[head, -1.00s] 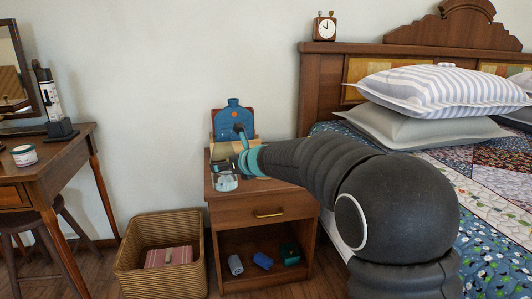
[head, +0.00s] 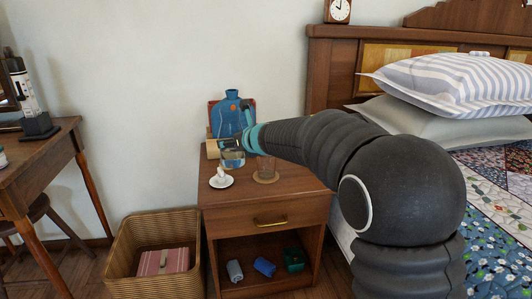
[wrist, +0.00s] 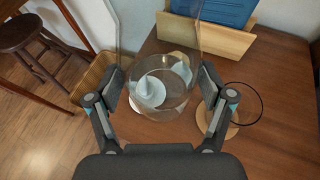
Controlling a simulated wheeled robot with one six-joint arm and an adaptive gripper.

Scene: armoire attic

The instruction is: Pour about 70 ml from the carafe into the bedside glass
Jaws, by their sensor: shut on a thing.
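My gripper (wrist: 163,92) is shut on the clear glass carafe (wrist: 172,103), with one finger on each side of it. In the head view the carafe (head: 233,160) shows below my gripper (head: 236,144), over the back left of the nightstand, and looks roughly upright. I cannot tell its liquid level, or whether its base touches the top. The clear bedside glass (head: 266,165) stands upright on a round coaster (head: 266,179), right of the carafe. In the wrist view the glass (wrist: 246,108) is right of the right finger, apart from the carafe.
A white saucer (head: 229,184) with a white item on it sits at the nightstand's (head: 300,196) front left. A wooden holder (head: 212,149) and a blue bottle-shaped thing (head: 231,117) stand behind. A wicker basket (head: 118,252) is on the floor left. The nightstand's front right is clear.

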